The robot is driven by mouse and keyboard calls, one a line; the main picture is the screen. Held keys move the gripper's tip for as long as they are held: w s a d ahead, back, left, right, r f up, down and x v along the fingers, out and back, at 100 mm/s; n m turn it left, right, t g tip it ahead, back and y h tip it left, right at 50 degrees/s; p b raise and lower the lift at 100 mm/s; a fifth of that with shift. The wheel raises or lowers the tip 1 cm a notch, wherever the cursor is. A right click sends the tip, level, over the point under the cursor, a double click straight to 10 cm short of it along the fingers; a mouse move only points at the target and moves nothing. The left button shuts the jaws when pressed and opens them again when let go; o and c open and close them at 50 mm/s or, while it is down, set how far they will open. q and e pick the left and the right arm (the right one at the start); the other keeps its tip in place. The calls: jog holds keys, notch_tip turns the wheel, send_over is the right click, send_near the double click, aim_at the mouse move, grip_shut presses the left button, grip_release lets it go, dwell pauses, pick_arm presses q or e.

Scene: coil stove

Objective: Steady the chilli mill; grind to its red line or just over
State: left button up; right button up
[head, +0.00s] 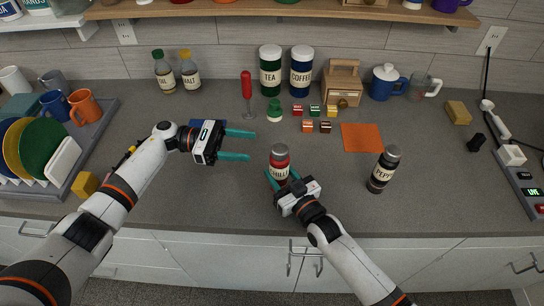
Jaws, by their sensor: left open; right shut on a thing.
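The chilli mill (280,160), red with a cream label and a grey cap, stands upright near the counter's front edge. My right gripper (282,178) is shut on its lower body from the front. My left gripper (246,145) is open and empty, its teal fingers pointing right, to the left of the mill and apart from it. No red line or level can be made out on the mill at this size. A similar dark pepper mill (383,170) stands upright to the right.
A dish rack (88,137) is at left. Counter between the mills is clear.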

pick_arm(q)
jog(key=w+d+r+n+t+y, duration=0.45)
jog(key=r+n+t, duration=0.3)
jog(key=t, duration=0.85)
jog(key=n+t+y, duration=0.3)
jog(key=n+y, duration=0.4)
jog(key=n, duration=0.1)
send_near(283, 145)
jog(key=x, duration=0.7)
jog(key=f+x, duration=0.1)
jog(key=x, duration=0.2)
jog(key=shift+w, duration=0.35)
jog(key=shift+a, duration=0.1)
jog(key=c, duration=1)
